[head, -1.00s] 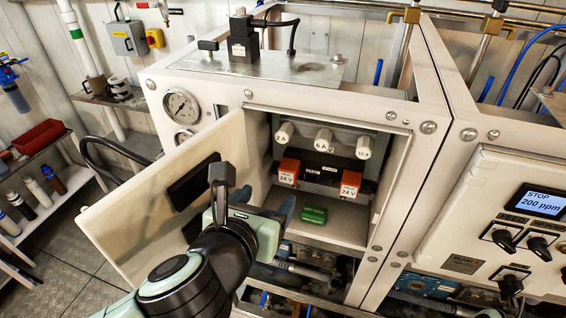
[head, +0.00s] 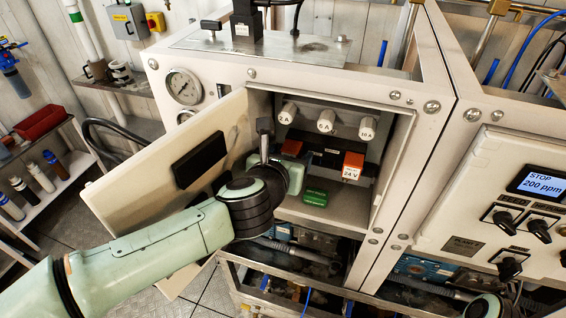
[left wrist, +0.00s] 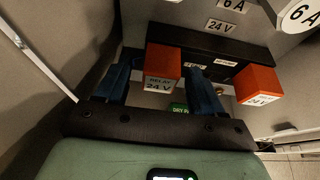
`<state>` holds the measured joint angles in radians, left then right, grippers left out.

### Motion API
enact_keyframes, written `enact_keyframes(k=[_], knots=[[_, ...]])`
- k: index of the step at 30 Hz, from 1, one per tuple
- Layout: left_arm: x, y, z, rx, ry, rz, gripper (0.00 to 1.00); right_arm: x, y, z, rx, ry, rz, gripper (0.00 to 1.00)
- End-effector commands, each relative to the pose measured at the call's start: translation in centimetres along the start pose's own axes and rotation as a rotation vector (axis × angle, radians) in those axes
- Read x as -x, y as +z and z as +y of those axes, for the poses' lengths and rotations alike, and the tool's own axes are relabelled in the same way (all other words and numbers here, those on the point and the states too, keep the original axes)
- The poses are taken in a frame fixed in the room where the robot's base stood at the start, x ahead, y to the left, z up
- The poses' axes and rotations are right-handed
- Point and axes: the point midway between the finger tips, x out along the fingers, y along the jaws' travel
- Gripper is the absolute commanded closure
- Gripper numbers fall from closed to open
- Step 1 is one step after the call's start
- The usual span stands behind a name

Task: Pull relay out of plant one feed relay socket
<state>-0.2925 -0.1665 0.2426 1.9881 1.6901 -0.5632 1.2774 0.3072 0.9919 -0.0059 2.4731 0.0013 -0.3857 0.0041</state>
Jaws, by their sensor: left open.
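My left gripper (head: 293,150) is inside the open cabinet, at the left relay. In the left wrist view, its blue fingers stand open on either side of an orange relay (left wrist: 162,60) marked RELAY 24 V, and I cannot tell whether they touch it. In the head view the gripper hides most of this relay. The relay sits at the left end of a black socket strip (left wrist: 207,50). A second orange relay (head: 353,163) sits at the strip's right end, also in the left wrist view (left wrist: 258,80). My right gripper is not in view.
The cabinet door (head: 130,195) stands open to the left, close to my left arm. Three white fuse knobs, with the 6 A one (head: 326,121) in the middle, are above the relays. A green block (head: 315,197) lies on the cabinet floor.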

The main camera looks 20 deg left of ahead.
Motion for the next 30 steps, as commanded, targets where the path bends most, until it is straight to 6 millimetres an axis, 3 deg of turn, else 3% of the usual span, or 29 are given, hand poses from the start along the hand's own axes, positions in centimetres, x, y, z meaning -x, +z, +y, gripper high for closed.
enact_keyframes(k=[10, 11, 15, 16, 17, 18, 21, 30], knots=[[-0.5, 0.0, 0.0, 0.000, 0.000, 0.000, 0.32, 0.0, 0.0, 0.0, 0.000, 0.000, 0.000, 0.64], [-0.5, 0.0, 0.0, 0.000, 0.000, 0.000, 0.38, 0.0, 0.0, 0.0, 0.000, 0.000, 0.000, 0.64], [-0.4, 0.0, 0.0, 0.000, 0.000, 0.000, 0.84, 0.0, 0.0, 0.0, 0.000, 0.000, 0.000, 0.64], [-0.4, 0.0, 0.0, 0.000, 0.000, 0.000, 0.89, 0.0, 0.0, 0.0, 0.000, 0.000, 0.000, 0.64], [-0.4, 0.0, 0.0, 0.000, 0.000, 0.000, 0.89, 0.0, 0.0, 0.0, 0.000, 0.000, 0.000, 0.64], [-0.4, 0.0, 0.0, 0.000, 0.000, 0.000, 0.68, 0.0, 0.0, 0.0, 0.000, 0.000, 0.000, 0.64], [-0.4, 0.0, 0.0, 0.000, 0.000, 0.000, 0.97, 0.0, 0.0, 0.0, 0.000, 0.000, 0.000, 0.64], [0.6, -0.4, 0.0, -0.001, 0.000, -0.001, 0.97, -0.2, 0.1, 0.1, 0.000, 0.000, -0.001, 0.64]])
